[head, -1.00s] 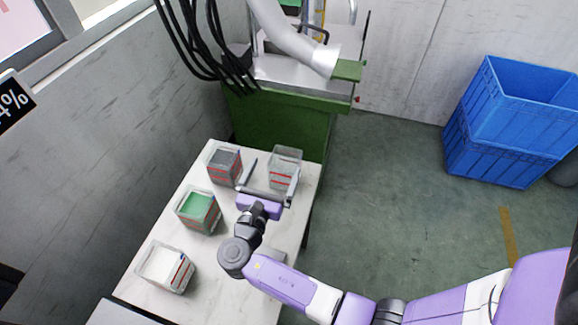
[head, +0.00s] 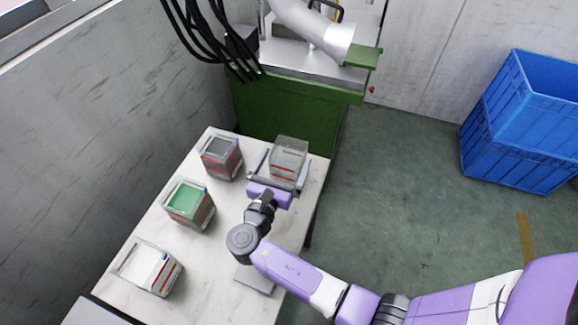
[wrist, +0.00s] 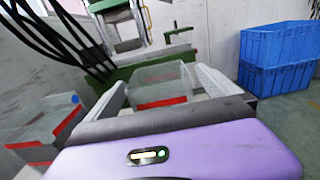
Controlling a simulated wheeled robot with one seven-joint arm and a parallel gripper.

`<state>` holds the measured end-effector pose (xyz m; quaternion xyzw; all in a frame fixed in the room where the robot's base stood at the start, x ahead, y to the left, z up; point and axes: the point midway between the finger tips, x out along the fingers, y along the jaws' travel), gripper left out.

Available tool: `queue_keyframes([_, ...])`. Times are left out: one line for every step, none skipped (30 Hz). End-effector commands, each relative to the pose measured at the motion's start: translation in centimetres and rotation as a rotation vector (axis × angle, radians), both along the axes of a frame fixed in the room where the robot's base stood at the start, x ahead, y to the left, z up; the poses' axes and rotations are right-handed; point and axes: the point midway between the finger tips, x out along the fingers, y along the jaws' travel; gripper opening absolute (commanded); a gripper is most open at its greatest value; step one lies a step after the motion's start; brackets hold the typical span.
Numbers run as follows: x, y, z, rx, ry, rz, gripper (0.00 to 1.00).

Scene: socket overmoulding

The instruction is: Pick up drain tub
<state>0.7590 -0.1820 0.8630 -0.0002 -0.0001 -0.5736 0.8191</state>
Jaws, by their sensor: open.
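A clear, see-through tub (head: 288,158) with a red stripe stands upright at the far right of the white table. It looks empty and is probably the drain tub, but no label is readable. My gripper (head: 281,168) is open, with one finger on each side of this tub. In the wrist view the clear tub (wrist: 162,82) sits ahead between the two fingers (wrist: 164,92). Gaps seem to remain on both sides, and the tub rests on the table.
A grey-filled tub (head: 221,157) stands close left of my gripper. A green-filled tub (head: 189,203) and a white-filled tub (head: 146,266) stand nearer on the table (head: 215,255). A green machine (head: 285,118) rises behind. Blue crates (head: 520,125) stand on the floor at right.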

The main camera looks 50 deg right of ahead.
Motion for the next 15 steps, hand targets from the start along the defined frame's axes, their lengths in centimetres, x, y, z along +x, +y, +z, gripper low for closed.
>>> queue_keyframes([0.2,-0.7,0.2,-0.001,0.0,-0.003,1.0])
queue_keyframes([0.3,-1.0,0.2,-0.001,-0.001,-0.004,1.0])
queue_keyframes([0.4,-1.4,0.2,-0.001,-0.001,-0.004,1.0])
queue_keyframes([0.5,-1.6,0.2,0.0,-0.001,-0.003,1.0])
queue_keyframes([0.6,-1.8,0.2,0.0,0.0,-0.002,1.0])
queue_keyframes([0.8,-2.2,0.3,0.0,0.0,-0.003,1.0])
queue_keyframes([0.9,-2.5,0.3,0.0,0.001,-0.004,1.0])
queue_keyframes([1.1,-2.9,0.4,0.0,0.001,-0.004,1.0])
queue_keyframes([1.4,-3.5,0.6,-0.001,0.0,-0.004,1.0])
queue_keyframes([1.6,-3.9,0.6,-0.001,0.0,-0.004,1.0])
queue_keyframes([1.8,-4.3,0.6,-0.001,0.001,-0.004,1.0])
queue_keyframes([2.0,-4.8,0.6,0.0,0.001,-0.004,1.0])
queue_keyframes([2.1,-5.1,0.5,-0.001,0.0,-0.004,1.0])
queue_keyframes([2.3,-5.5,0.5,-0.001,0.0,-0.003,1.0])
queue_keyframes([2.4,-5.8,0.5,0.0,0.0,-0.002,1.0])
